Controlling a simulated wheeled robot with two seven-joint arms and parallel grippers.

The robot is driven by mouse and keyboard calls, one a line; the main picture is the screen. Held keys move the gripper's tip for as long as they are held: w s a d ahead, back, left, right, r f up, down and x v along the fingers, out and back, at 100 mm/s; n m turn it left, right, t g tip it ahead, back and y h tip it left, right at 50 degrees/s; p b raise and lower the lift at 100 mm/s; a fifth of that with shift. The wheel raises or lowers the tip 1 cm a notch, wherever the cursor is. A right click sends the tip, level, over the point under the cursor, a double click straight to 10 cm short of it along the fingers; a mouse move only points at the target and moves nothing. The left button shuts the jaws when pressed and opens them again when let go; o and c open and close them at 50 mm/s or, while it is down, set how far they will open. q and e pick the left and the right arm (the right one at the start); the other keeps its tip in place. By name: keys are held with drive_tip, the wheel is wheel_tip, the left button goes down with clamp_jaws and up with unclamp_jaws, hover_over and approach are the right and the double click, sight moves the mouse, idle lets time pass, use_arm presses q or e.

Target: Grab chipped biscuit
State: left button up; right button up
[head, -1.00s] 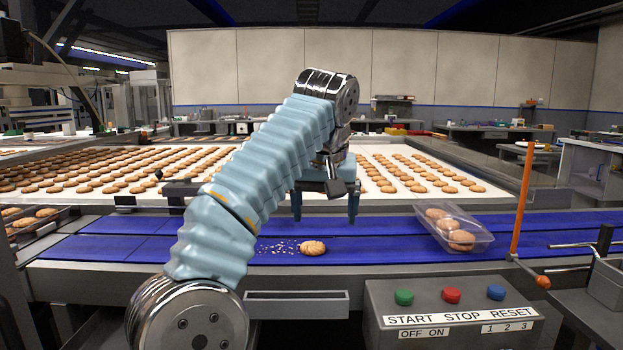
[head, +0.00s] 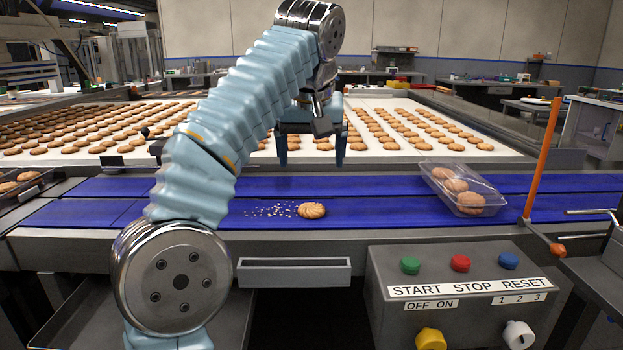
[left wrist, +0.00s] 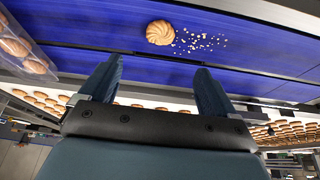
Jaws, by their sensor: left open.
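The chipped biscuit (head: 311,210) lies on the blue conveyor belt (head: 400,210), with pale crumbs (head: 268,210) scattered to its left. My left gripper (head: 311,162) hangs above and beyond the biscuit, fingers pointing down, open and empty. In the left wrist view the biscuit (left wrist: 160,33) lies past the gap between the two spread fingers (left wrist: 155,85), nothing between them. The crumbs (left wrist: 200,42) show to its right there. My right gripper is in neither view.
A clear plastic tray (head: 478,207) holding several biscuits stands tilted on the belt at right. A control box (head: 455,270) with coloured buttons stands in front. Rows of biscuits lie on the white belt behind.

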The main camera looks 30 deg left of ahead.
sight(312, 207)
use_arm(q)
drive_tip(key=x, duration=1.2)
drive_tip(key=shift+f, duration=0.25)
drive_tip(key=shift+c, duration=0.5)
drive_tip(key=c, duration=0.7)
